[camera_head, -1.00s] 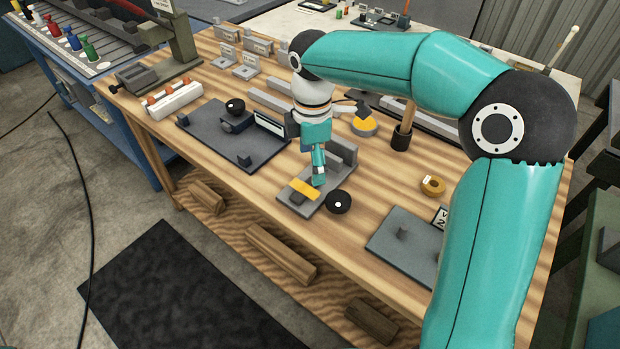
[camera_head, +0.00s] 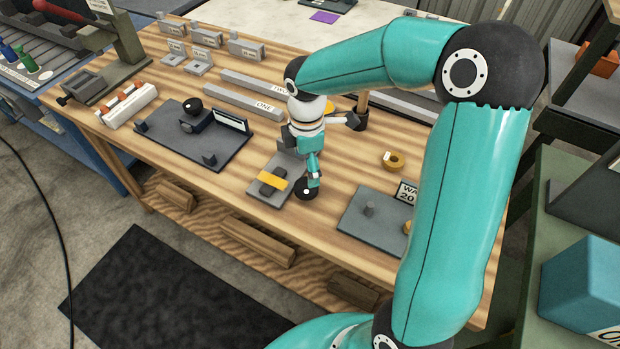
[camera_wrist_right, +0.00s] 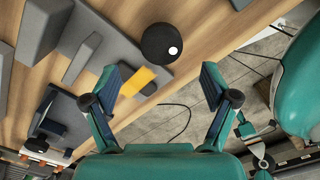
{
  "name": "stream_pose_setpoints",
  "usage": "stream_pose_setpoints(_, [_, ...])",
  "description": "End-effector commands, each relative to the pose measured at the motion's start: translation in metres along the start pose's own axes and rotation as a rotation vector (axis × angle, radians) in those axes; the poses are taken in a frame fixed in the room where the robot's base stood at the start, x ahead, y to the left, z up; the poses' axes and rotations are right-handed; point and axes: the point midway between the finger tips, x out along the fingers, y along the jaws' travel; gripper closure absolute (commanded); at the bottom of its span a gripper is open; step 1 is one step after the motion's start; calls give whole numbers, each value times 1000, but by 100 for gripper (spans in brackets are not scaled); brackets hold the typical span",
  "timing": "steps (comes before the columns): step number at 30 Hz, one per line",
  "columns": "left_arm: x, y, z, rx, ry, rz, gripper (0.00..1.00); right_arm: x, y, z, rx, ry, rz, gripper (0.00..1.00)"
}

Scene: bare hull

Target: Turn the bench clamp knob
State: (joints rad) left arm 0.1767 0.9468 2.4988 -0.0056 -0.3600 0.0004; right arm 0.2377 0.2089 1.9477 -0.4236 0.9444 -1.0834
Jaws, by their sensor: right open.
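The clamp knob (camera_head: 307,191) is a black ball with a white dot, beside a grey clamp base (camera_head: 268,191) near the bench's front edge. A yellow strip (camera_head: 270,179) lies across the clamp. The knob also shows in the right wrist view (camera_wrist_right: 158,42), with the yellow strip (camera_wrist_right: 137,80) near it. My right gripper (camera_head: 314,172) is over the knob and covers part of it in the head view. In the right wrist view the gripper (camera_wrist_right: 160,84) has its fingers wide apart, with nothing between the tips; the knob appears beyond them. My left gripper is not in view.
The wooden bench (camera_head: 350,178) also holds a dark fixture plate (camera_head: 180,146) to the left and a grey plate with a peg (camera_head: 375,222) to the right. Grey bars (camera_head: 238,100) lie further back.

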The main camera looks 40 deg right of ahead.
Motion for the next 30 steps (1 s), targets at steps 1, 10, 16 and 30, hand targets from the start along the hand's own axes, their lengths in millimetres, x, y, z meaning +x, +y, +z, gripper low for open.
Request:
stream_pose_setpoints(1, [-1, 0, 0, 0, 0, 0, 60, 12, -1, 0, -1, -2, -7, 15])
stream_pose_setpoints(10, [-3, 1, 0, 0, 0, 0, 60, 59, 0, 0, 0, -1, -3, 15])
stream_pose_setpoints(16, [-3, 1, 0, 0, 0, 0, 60, 70, 0, 0, -1, 0, -1, 15])
stream_pose_setpoints(30, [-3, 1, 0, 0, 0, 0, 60, 70, 0, 0, -1, 0, 1, 50])
